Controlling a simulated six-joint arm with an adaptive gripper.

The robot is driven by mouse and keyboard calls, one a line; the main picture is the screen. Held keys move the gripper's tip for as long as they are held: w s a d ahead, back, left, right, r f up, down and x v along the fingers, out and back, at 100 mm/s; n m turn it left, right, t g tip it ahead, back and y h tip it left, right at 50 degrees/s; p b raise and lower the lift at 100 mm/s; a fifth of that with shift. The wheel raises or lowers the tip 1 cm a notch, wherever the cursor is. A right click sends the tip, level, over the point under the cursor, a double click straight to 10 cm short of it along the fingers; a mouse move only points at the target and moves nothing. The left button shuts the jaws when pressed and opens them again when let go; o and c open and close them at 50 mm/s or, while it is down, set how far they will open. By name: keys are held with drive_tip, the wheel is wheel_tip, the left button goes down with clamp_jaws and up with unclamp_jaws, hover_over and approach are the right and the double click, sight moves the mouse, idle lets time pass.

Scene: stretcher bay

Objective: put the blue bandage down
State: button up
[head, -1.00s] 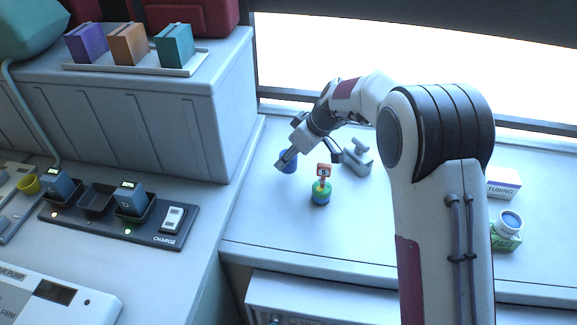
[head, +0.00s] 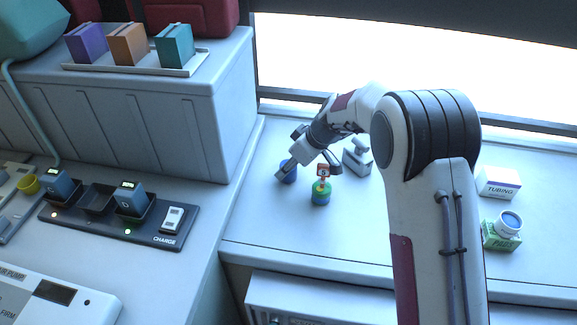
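A small blue roll (head: 290,175), which looks like the blue bandage, stands on the white counter (head: 262,215). My gripper (head: 308,168) is just above and to its right in the picture, tilted down. Its two fingers are spread wide apart, with nothing seen clamped between them. The left finger overlaps the blue roll and hides part of it; I cannot tell whether they touch.
A grey device (head: 357,160) stands just behind and right of my gripper. A TUBING box (head: 498,184) and a green box (head: 497,240) bearing a white jar (head: 508,223) are farther right. A raised grey cabinet (head: 215,130) borders the left. The front counter is clear.

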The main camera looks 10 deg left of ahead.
drive_tip(key=shift+f, duration=0.15)
drive_tip(key=o, duration=1.1)
drive_tip(key=v, duration=1.2)
drive_tip(key=shift+r, duration=0.2)
